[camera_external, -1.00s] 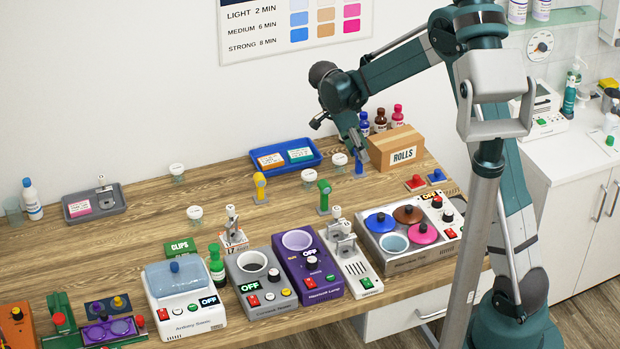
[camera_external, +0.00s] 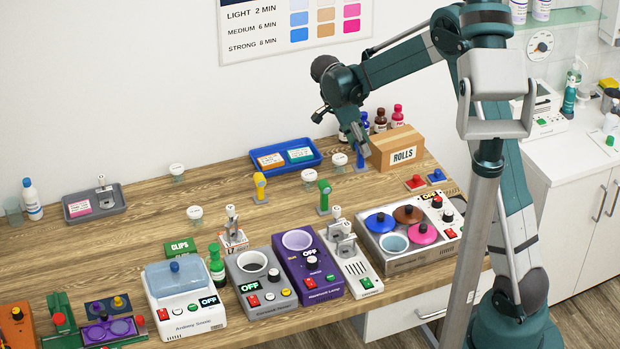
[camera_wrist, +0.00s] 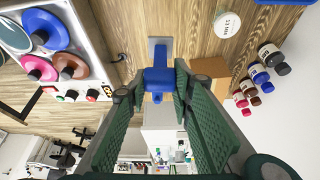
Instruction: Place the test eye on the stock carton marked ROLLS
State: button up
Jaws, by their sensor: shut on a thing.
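The brown carton marked ROLLS (camera_external: 382,154) stands near the back right of the wooden table; a plain brown face of it (camera_wrist: 212,68) shows in the wrist view. My gripper (camera_external: 361,147) is just left of the carton, pointing down. In the wrist view its green fingers (camera_wrist: 158,88) are shut on a blue T-shaped piece (camera_wrist: 157,72), with a grey plate beyond it. The blue piece (camera_external: 361,160) is small and partly hidden by the fingers in the external view. I cannot tell which thing is the test eye. Similar yellow (camera_external: 260,186) and green (camera_external: 324,194) pieces stand on the table.
Dark, blue and red bottles (camera_external: 398,115) stand behind the carton. A blue tray (camera_external: 262,149) with cards lies left of my gripper. A white-topped cup (camera_external: 340,160) stands close by. A machine with coloured lids (camera_external: 400,262) is in front. Bare wood lies between.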

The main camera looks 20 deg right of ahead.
jog(key=w+d+r, duration=0.4)
jog(key=w+d, duration=0.2)
jog(key=d, duration=0.3)
jog(key=w+d+r+n+p, duration=0.1)
jog(key=w+d+r, duration=0.3)
jog(key=w+d, duration=0.3)
jog(key=d, duration=0.3)
jog(key=shift+r, duration=0.2)
jog(key=shift+d+f, duration=0.1)
notch_tip(320, 180, down, 6)
jog(key=shift+p, duration=0.4)
jog(key=shift+f, duration=1.9)
jog(key=shift+f, duration=0.2)
